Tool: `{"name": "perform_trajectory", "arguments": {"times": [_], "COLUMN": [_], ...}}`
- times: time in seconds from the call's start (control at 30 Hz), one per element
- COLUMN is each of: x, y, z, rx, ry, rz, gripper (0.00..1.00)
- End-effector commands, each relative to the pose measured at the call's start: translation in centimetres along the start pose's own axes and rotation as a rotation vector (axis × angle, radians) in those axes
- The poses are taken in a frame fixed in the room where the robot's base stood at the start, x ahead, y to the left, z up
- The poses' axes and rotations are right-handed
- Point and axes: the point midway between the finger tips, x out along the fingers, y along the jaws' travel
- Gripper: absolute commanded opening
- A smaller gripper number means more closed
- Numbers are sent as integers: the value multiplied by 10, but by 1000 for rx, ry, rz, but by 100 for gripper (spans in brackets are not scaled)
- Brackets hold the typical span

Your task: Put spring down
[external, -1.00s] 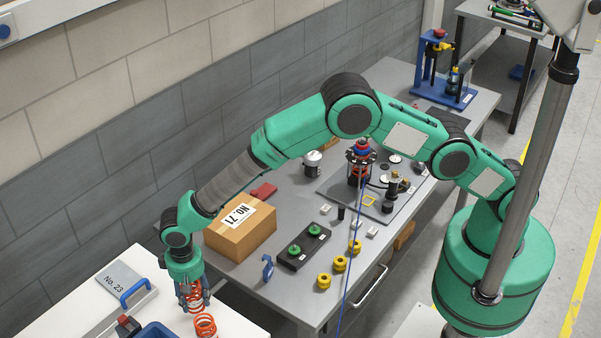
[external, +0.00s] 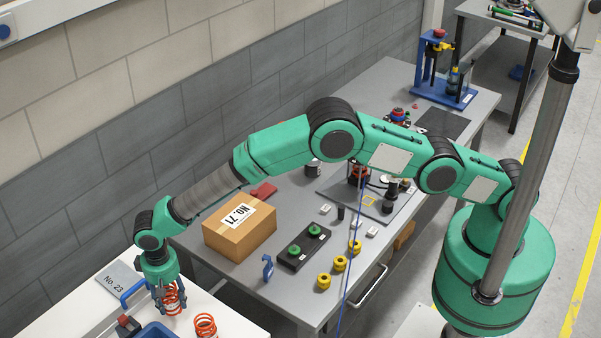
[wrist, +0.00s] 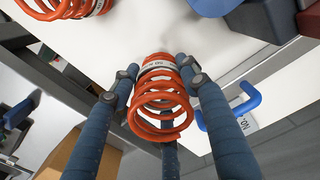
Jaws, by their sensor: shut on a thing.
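An orange coil spring (external: 174,298) is between the fingers of my gripper (external: 170,309), above the white table at the lower left. In the wrist view, the fingers of my gripper (wrist: 156,74) press on both sides of this spring (wrist: 160,101), which has a pale printed label band. I cannot tell whether its lower end touches the table. A second orange spring (external: 205,324) stands on the white table to the right, apart from my gripper. It also shows at the top left of the wrist view (wrist: 66,8).
A grey plate marked No.23 with a blue handle (external: 133,291) lies just left of my gripper. A cardboard box (external: 240,236) stands on the grey bench (external: 215,265) behind. The white table (external: 240,328) is bare right of the second spring.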

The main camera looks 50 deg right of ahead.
Motion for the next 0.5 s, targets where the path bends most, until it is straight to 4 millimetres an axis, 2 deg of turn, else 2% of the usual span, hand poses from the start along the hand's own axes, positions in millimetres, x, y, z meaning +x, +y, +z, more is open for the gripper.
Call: {"name": "perform_trajectory", "arguments": {"times": [0.17,0.5], "x": [2,31], "y": [0,0], "z": [0,0], "rx": [0,0], "ry": [0,0], "rz": [0,0], "gripper": [3,3]}}
